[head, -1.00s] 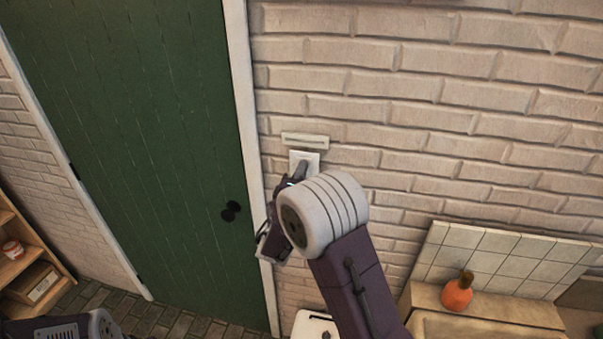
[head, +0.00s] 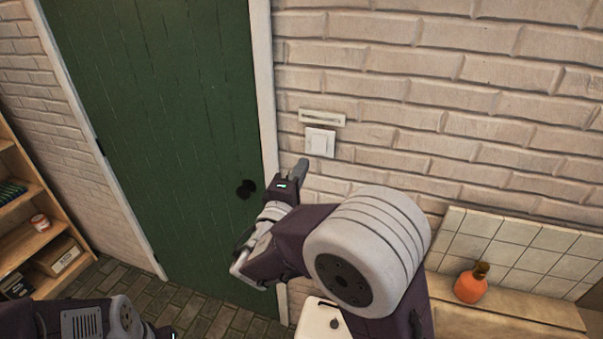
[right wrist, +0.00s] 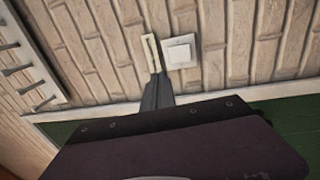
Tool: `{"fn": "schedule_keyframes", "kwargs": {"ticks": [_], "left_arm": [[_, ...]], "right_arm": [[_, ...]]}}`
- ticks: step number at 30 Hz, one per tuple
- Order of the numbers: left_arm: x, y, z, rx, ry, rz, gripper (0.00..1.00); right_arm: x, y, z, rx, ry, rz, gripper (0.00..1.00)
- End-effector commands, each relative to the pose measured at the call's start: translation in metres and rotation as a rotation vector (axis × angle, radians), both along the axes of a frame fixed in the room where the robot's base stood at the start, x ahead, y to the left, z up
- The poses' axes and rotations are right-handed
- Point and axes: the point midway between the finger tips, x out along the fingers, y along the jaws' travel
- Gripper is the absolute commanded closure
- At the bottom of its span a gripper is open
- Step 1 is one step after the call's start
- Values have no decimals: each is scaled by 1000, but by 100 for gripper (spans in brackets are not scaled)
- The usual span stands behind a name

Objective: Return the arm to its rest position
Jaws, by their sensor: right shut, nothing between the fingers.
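My right gripper (head: 301,168) is shut and empty. In the head view its tip is a little below a white light switch (head: 320,142) on the brick wall, with the arm reaching up from the bottom right. The right wrist view also shows the shut fingers (right wrist: 157,92), with the switch (right wrist: 180,51) beside them and apart from them in the picture. My left arm shows only in part at the bottom left of the head view; its gripper is not seen.
A narrow pale plate (head: 322,117) sits above the switch. A green door (head: 165,130) with a dark knob (head: 246,188) is to the left. A wooden shelf (head: 28,240) stands at far left. An orange bottle (head: 471,284) stands on the tiled ledge at right.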

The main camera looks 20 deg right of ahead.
Motion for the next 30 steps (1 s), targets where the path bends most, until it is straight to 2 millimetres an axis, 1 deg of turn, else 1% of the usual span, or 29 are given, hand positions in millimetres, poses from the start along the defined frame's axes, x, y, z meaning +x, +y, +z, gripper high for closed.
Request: {"fn": "schedule_keyframes", "kwargs": {"ticks": [11, 12, 14, 16, 17, 18, 19, 20, 21, 23, 24, 25, 26, 27, 28, 29, 30], "left_arm": [[0, 0, 0, 0, 0, 0, 100], [0, 0, 0, 0, 0, 0, 100], [0, 0, 0, 0, 0, 0, 100], [0, 0, 0, 0, 0, 0, 100], [0, 0, 0, 0, 0, 0, 100], [0, 0, 0, 0, 0, 0, 100], [0, 0, 0, 0, 0, 0, 100], [0, 0, 0, 0, 0, 0, 100], [0, 0, 0, 0, 0, 0, 100], [0, 0, 0, 0, 0, 0, 100], [0, 0, 0, 0, 0, 0, 100], [0, 0, 0, 0, 0, 0, 100], [0, 0, 0, 0, 0, 0, 100], [0, 0, 0, 0, 0, 0, 100], [0, 0, 0, 0, 0, 0, 100], [0, 0, 0, 0, 0, 0, 100], [0, 0, 0, 0, 0, 0, 100]], "right_arm": [[0, 0, 0, 0, 0, -1, 100], [0, -3, 0, 0, 0, -6, 100], [-1, -17, 2, 3, -4, -39, 100], [-8, -53, 10, 13, -22, -121, 100], [-17, -74, 8, 29, -18, -178, 100], [-34, -102, -2, 75, 6, -272, 100], [-49, -122, -15, 123, 38, -347, 100], [-67, -139, -31, 176, 79, -423, 100], [-91, -157, -54, 250, 146, -517, 100], [-129, -173, -92, 379, 255, -650, 100], [-156, -175, -119, 480, 331, -728, 100], [-176, -173, -140, 564, 389, -782, 100], [-194, -166, -160, 657, 445, -828, 100], [-217, -150, -186, 792, 517, -878, 100], [-230, -134, -204, 904, 563, -905, 100], [-240, -116, -220, 1014, 602, -919, 100], [-247, -90, -237, 1154, 639, -920, 100]]}}
